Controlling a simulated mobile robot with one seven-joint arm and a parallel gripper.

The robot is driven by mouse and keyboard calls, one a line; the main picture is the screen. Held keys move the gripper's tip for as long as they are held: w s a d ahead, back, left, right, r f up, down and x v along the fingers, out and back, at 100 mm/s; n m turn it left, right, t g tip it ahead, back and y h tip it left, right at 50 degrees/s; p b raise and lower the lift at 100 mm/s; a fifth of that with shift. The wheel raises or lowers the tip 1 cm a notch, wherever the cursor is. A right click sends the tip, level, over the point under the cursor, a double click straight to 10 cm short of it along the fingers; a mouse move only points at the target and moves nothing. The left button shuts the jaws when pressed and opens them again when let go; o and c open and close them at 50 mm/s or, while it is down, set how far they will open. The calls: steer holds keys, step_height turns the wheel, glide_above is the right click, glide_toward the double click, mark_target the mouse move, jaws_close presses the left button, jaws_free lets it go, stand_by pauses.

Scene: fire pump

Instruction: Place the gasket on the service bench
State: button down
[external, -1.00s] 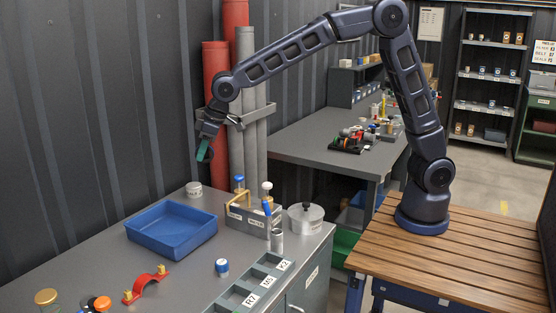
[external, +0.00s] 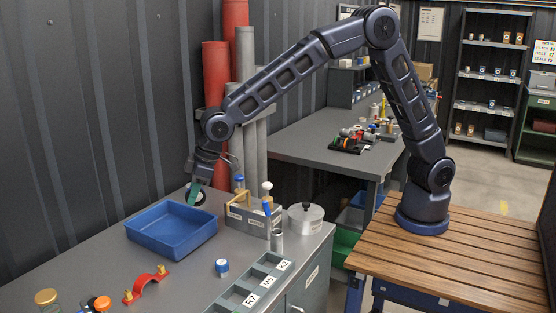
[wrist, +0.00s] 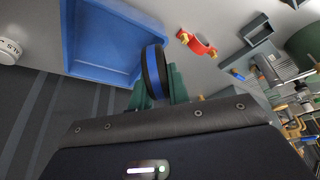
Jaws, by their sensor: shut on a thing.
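My gripper (external: 194,192) is low over the back part of the near grey bench (external: 185,282), just behind the blue tray. In the wrist view its green fingers (wrist: 157,88) are shut on a black ring with a blue band, which looks like the gasket (wrist: 153,72). The ring stands edge-on between the fingers and overlaps the tray's rim in that picture. In the external view the gasket is a small dark shape partly hidden by the fingers. I cannot tell whether it touches the bench.
The blue tray (external: 172,232) is empty. A grey caddy with valves (external: 250,218), a lidded pot (external: 306,218) and a divided tray (external: 256,285) stand to the right. A red bracket (external: 147,286) lies in front. A white tin (wrist: 10,50) shows at left in the wrist view.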

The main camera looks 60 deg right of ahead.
step_height(320, 180, down, 18)
steer(key=shift+r, duration=0.1)
stand_by(0.5)
steer(key=c, duration=1.8)
jaws_free()
steer(key=shift+f, duration=0.2)
steer(key=shift+o, duration=1)
steer(key=shift+r, duration=0.25)
steer(key=v, duration=1.2)
